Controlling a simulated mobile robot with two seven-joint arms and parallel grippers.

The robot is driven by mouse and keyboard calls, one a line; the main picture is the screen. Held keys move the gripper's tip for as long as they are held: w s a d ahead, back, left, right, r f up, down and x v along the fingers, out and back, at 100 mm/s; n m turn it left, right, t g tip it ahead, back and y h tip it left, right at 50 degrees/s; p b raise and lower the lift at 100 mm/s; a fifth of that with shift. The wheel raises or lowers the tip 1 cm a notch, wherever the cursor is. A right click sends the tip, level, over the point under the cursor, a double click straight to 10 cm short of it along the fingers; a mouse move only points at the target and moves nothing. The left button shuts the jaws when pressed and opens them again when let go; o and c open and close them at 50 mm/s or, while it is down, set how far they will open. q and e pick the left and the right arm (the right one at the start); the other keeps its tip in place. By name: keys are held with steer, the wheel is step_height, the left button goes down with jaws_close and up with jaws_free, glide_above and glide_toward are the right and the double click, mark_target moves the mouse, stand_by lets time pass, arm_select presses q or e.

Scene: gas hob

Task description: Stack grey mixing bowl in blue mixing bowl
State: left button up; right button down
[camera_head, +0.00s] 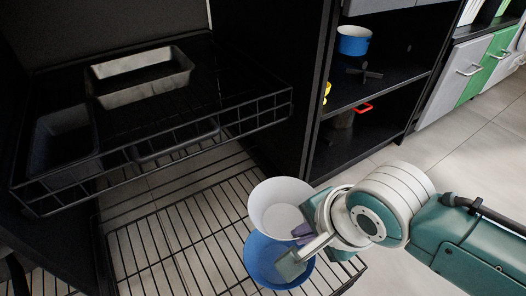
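The grey mixing bowl (274,203) looks pale, almost white, and shows its inside. It is at the lower middle, on or above the wire rack. The blue mixing bowl (266,267) is just below it in the picture, and the grey bowl covers its upper part. I cannot tell whether the grey bowl rests in it. My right gripper (303,236) reaches in from the right, at the right side of both bowls. Its fingers are spread apart, one beside the grey bowl and one over the blue bowl. Contact with either rim is unclear. My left gripper is out of view.
The wire rack (180,244) has free room left of the bowls. A higher wire rack (240,112) holds a metal baking tin (142,92) and dark trays. A shelf unit at the back holds a blue pot (353,41). Open floor (480,150) lies at the right.

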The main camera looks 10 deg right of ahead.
step_height(320, 180, down, 17)
steer(key=b, duration=1.3)
steer(key=shift+f, duration=0.1)
steer(key=shift+s, duration=0.1)
arm_select(q)
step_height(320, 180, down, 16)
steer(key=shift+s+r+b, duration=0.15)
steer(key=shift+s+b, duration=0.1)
steer(key=shift+b, duration=0.15)
arm_select(e)
steer(key=shift+f, duration=0.55)
steer(key=c, duration=1.1)
jaws_free()
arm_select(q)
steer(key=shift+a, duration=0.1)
arm_select(e)
steer(key=shift+r, duration=0.1)
